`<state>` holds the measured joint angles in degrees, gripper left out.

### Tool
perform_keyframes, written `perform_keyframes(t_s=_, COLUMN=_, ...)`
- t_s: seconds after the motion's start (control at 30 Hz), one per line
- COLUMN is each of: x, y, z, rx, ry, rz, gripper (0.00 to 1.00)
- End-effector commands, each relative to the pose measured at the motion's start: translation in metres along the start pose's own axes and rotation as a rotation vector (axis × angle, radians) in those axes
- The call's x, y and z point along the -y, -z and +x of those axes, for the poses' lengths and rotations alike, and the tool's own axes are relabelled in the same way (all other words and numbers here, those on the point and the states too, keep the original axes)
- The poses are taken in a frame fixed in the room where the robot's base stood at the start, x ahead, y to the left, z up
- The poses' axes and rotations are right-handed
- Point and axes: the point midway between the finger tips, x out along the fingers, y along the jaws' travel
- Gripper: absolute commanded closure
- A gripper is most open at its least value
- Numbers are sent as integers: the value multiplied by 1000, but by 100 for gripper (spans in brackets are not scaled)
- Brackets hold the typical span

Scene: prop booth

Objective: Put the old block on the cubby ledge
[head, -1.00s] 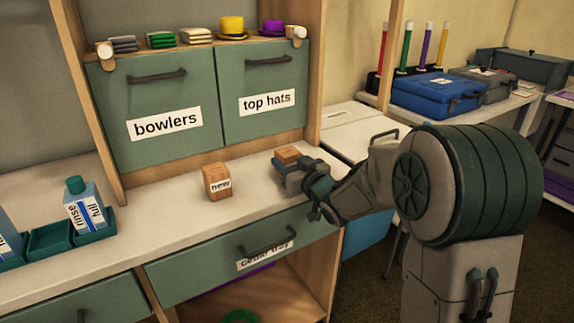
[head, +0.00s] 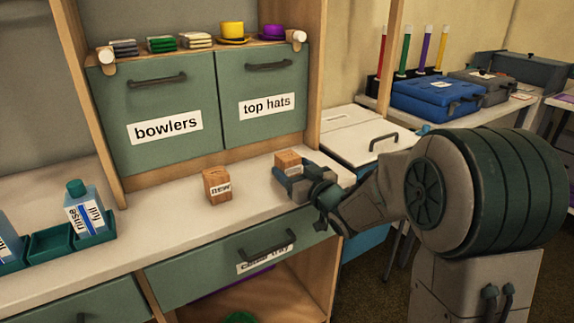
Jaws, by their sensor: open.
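A wooden block (head: 288,160) stands on the white counter (head: 252,206), right of centre. No label can be read on its visible part, and my gripper hides its lower front. Another wooden block (head: 217,186), labelled "new", stands to its left. My gripper (head: 291,178) is open, low over the counter at the unlabelled block. The finger nearer the camera covers part of that block; whether the fingers touch it I cannot tell. Above the "bowlers" and "top hats" doors, a wooden ledge (head: 190,47) holds folded cloths, a yellow hat and a purple hat.
A blue-and-white bottle (head: 86,212) stands in a green tray (head: 50,243) at left. A "cedar tray" drawer (head: 205,270) is below the counter. A wooden upright (head: 318,75) rises behind my gripper. Counter between the bottle and the "new" block is clear.

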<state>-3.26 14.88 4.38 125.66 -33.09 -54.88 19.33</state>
Motion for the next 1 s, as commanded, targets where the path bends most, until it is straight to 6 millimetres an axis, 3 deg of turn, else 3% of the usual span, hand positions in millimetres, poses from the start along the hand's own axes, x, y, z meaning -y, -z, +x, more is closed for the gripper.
perform_keyframes(t_s=0.2, x=-1, y=1, z=-50, rx=1, ry=-2, rz=0, gripper=31)
perform_keyframes(t_s=0.4, x=0, y=1, z=-82, rx=0, ry=-2, rz=0, gripper=31)
perform_keyframes(t_s=0.73, x=-3, y=-1, z=-94, rx=18, ry=-17, rz=-5, gripper=31)
perform_keyframes(t_s=0.87, x=-18, y=-9, z=-101, rx=111, ry=-105, rz=-24, gripper=31)
perform_keyframes(t_s=1.0, x=-42, y=-26, z=-122, rx=292, ry=-255, rz=-32, gripper=31)
